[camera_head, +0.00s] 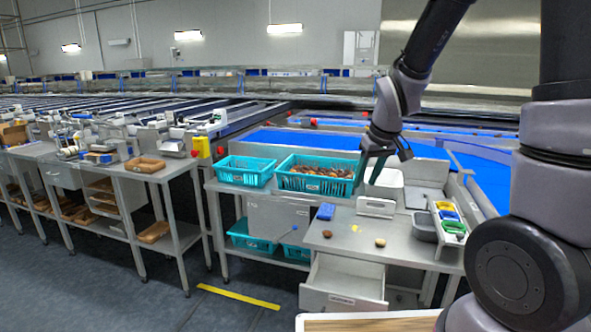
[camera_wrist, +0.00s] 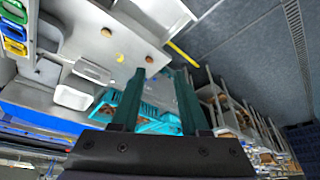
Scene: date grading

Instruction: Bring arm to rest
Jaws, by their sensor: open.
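My arm reaches in from the upper right in the head view. My gripper (camera_head: 367,182) hangs from it with dark green fingers pointing down, near the right end of a teal basket (camera_head: 313,186) full of brown dates. The fingers are apart, with nothing visible between them. In the wrist view the open gripper (camera_wrist: 160,72) also shows, its two fingers well separated. The teal basket shows behind and between the fingers there (camera_wrist: 153,113). How high the fingertips are above the basket I cannot tell.
Two single dates (camera_head: 327,233) (camera_head: 380,242) lie on the grey worktable (camera_head: 345,258). Its drawer (camera_head: 345,283) stands open. An empty-looking teal basket (camera_head: 244,178), a white bin (camera_head: 388,183) and coloured small bins (camera_head: 449,215) are nearby. Floor at left front is clear.

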